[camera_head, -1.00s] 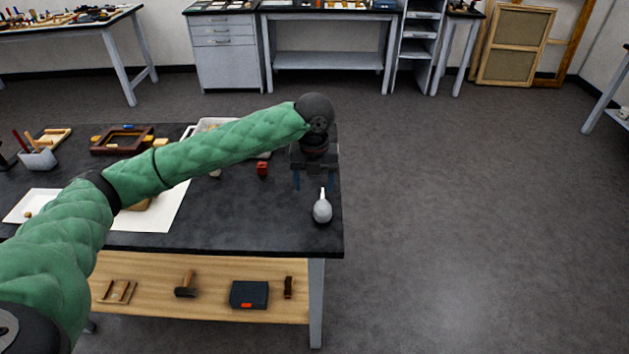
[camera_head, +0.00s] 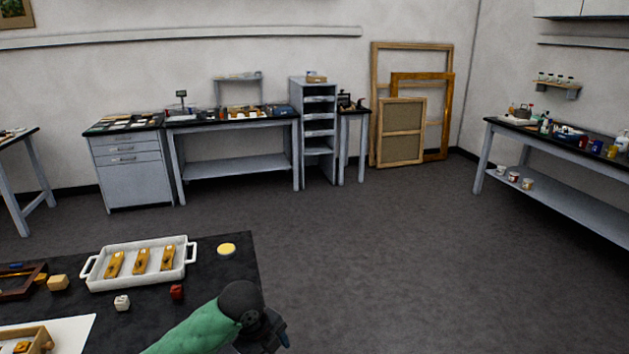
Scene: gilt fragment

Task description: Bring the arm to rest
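My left arm, in a green sleeve, comes in at the bottom of the head view. It ends in a dark wrist and my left gripper (camera_head: 280,341), low over the right edge of the near dark table (camera_head: 215,285). My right gripper is out of view.
Floor (camera_head: 400,270) to the right is clear. Benches and leaning frames (camera_head: 402,130) line the walls.

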